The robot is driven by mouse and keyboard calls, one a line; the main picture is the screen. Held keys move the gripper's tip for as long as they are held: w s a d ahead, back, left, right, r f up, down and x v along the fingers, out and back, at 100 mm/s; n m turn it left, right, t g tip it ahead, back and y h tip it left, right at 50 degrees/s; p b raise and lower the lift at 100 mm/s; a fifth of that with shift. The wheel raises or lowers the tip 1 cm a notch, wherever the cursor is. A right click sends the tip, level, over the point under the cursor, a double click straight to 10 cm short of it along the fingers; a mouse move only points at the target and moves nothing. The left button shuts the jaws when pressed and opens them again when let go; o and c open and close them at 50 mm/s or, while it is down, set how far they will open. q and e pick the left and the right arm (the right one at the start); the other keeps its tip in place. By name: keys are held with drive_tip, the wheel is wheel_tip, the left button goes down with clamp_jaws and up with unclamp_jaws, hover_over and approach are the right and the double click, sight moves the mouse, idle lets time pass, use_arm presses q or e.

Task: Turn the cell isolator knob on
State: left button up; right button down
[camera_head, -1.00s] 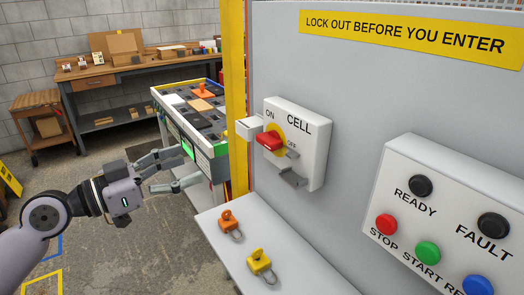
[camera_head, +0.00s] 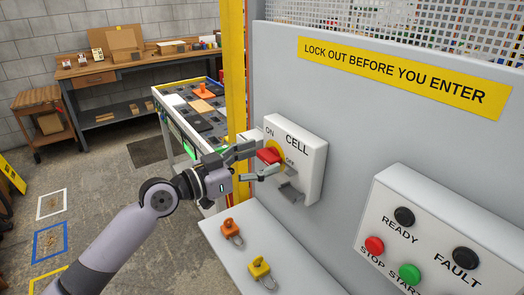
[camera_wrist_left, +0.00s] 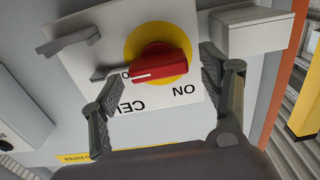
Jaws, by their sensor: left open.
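The cell isolator is a white box (camera_head: 306,150) on the grey panel, marked CELL, ON and OFF. Its red knob (camera_head: 269,155) sits on a yellow disc. In the left wrist view the red knob (camera_wrist_left: 160,65) has a white line at the end lying near the OFF lettering, which is partly hidden. My left gripper (camera_head: 262,161) is open, with its fingers reaching to either side of the knob. In the left wrist view the left gripper (camera_wrist_left: 160,85) has one finger on each side of the knob, apart from it. My right gripper is not in view.
An orange padlock (camera_head: 230,231) and a yellow padlock (camera_head: 260,270) lie on the shelf (camera_head: 235,263) below the isolator. A grey hasp (camera_head: 290,193) sticks out under the knob. A button panel (camera_head: 425,235) is at right. A yellow post (camera_head: 234,70) stands left.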

use_arm(q)
drive_tip(key=shift+w+d, duration=0.3)
drive_tip(key=shift+d, duration=0.2)
drive_tip(key=c, duration=1.2)
drive_tip(key=shift+o, duration=0.2)
